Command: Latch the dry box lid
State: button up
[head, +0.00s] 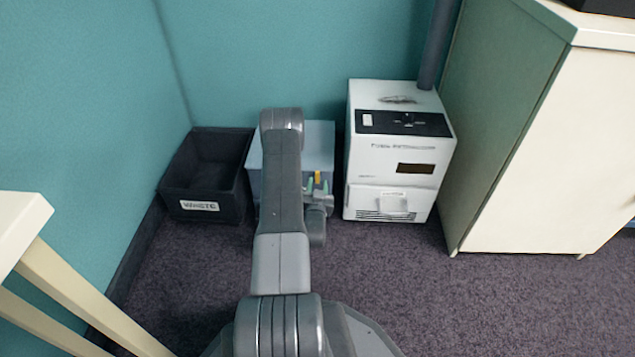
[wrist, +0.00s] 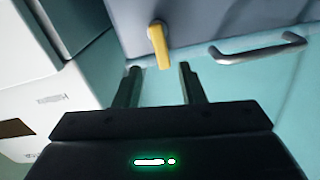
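The dry box (head: 321,140) stands on the floor against the back wall, with a pale blue top; my arm hides much of it. A yellow latch (head: 318,178) shows on its front. In the wrist view the yellow latch (wrist: 159,45) sits on the box's grey-blue face (wrist: 205,16), next to a grey bar handle (wrist: 258,48). My gripper (wrist: 158,70) is open and empty. Its two fingers point toward the latch, one to each side of its line; the latch's tip is close to the gap. I cannot tell whether they touch.
A black waste bin (head: 205,165) stands left of the box. A white machine (head: 390,155) stands close on its right, also in the wrist view (wrist: 45,95). A white cabinet (head: 545,150) is farther right. A pale table (head: 20,225) is at left. The carpet (head: 440,300) is clear at right.

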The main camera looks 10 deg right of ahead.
jog(key=shift+b+x, duration=0.3)
jog(key=shift+x, duration=1.2)
grip_shut()
jog(key=shift+a+n, duration=0.25)
jog(key=shift+n, duration=0.65)
grip_release()
jog(key=shift+w, duration=0.1)
jog(key=p, duration=0.4)
send_near(317, 175)
jog(key=v, duration=0.5)
jog(key=shift+s+a, duration=0.1)
jog(key=shift+s, duration=0.2)
